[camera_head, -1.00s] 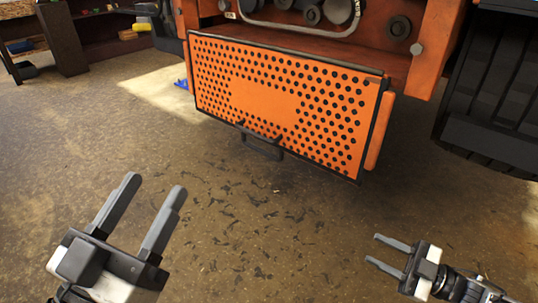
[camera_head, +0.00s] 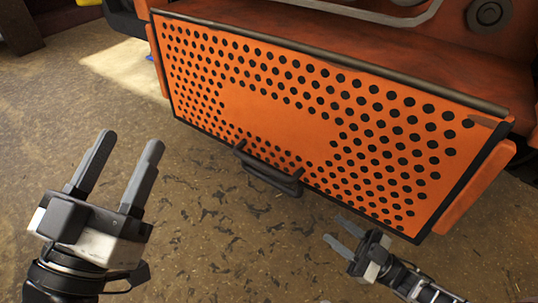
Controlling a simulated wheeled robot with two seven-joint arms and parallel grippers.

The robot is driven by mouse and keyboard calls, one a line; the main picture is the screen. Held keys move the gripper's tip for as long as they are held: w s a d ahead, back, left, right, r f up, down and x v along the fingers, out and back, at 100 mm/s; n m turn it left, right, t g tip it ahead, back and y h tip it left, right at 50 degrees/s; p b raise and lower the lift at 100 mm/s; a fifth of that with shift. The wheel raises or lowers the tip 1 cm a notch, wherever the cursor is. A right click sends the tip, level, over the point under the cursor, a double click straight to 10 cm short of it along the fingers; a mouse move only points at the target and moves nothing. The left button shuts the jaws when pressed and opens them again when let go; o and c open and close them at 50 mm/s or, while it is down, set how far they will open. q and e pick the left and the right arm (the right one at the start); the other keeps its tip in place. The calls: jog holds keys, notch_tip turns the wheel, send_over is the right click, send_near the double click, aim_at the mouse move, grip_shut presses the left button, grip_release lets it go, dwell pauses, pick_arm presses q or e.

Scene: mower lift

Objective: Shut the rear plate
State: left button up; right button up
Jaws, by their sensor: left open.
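The rear plate (camera_head: 275,115) is an orange panel with rows of black holes and a dark frame. It hangs open and tilted below the orange machine body in the head view. A dark handle (camera_head: 268,177) sits at its lower edge, near the middle. My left gripper (camera_head: 124,148) is open and empty, left of the handle and apart from the plate. My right gripper (camera_head: 345,232) is open and empty, below the plate's lower right part and to the right of the handle. I cannot tell whether it touches the plate.
The orange machine body (camera_head: 440,58) rises behind the plate, with a grey bar (camera_head: 380,14) and a round fitting at the top. The brown floor (camera_head: 60,110) with dark scraps is clear in front and at left.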

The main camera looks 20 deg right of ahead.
jog(key=w, duration=0.2)
send_near(282, 184)
jog(key=shift+w+a, duration=0.65)
jog(key=shift+a, duration=0.05)
jog(key=b+x, duration=0.1)
jog(key=x, duration=0.6)
jog(key=shift+b, duration=0.3)
pick_arm(q)
jog(key=r+m+h, duration=0.3)
jog(key=shift+s+d+m+t, duration=0.15)
jog(key=shift+s+m+t, duration=0.15)
jog(key=shift+m, duration=0.1)
pick_arm(e)
jog(key=shift+w+a+r, duration=0.2)
jog(key=shift+w+a, duration=0.1)
jog(key=shift+w, duration=0.1)
grip_shut()
